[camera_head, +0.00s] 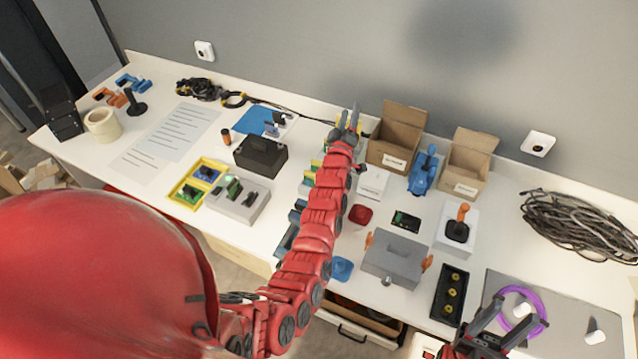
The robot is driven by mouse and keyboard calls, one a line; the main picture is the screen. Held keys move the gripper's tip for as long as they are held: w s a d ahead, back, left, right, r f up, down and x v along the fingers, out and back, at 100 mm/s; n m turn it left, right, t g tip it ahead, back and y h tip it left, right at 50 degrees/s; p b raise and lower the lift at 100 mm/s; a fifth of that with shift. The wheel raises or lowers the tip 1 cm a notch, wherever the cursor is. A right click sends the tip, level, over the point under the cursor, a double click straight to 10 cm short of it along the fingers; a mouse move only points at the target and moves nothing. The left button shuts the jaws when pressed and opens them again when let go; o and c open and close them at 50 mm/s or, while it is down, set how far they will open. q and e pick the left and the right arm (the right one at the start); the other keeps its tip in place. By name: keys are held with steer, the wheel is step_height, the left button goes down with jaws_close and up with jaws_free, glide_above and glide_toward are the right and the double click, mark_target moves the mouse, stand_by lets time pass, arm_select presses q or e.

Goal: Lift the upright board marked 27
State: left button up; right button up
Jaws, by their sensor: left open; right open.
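No number 27 is readable in this view. A small green board (234,187) stands up from a grey block-like holder (238,207) left of the middle of the table; any mark on it is too small to read. A flat green board (405,220) lies on the table right of my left arm. My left gripper (349,115) is open near the back of the table, with its fingers pointing up toward the wall. My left arm hides part of several slotted items behind it. My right gripper (506,308) is open at the lower right, by a purple ring (522,312).
Two open cartons (396,136) stand at the back, with a blue device (425,172) between them. A black box (260,157), yellow tray (188,183) and grey box with orange handles (393,258) take up space. A cable coil (575,226) lies far right.

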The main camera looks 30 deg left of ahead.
arm_select(q)
steer(key=w+d+f+n+g+h, duration=0.1)
steer(key=w+f+n+g+h, duration=0.1)
steer(key=w+g+h, duration=0.5)
steer(key=s+a+r+n+g+y, duration=0.1)
steer(key=s+a+n+g, duration=0.1)
steer(key=s+g, duration=0.6)
steer(key=s+a+r+n+g+y, duration=0.15)
steer(key=s+g, duration=0.25)
steer(key=s, duration=0.8)
steer(key=shift+h, duration=0.35)
step_height(320, 180, down, 10)
steer(key=shift+w+r+b, duration=0.1)
steer(key=shift+b, duration=0.85)
steer(key=shift+a+f+p, duration=0.1)
steer(key=shift+f+p, duration=0.3)
steer(key=shift+f, duration=1)
steer(key=shift+f+p, duration=0.5)
steer(key=shift+p, duration=0.1)
step_height(320, 180, down, 3)
steer(key=shift+w+a+r+p, duration=0.1)
steer(key=shift+a+r+p, duration=0.05)
steer(key=shift+p, duration=0.3)
steer(key=shift+f, duration=0.7)
jaws_close()
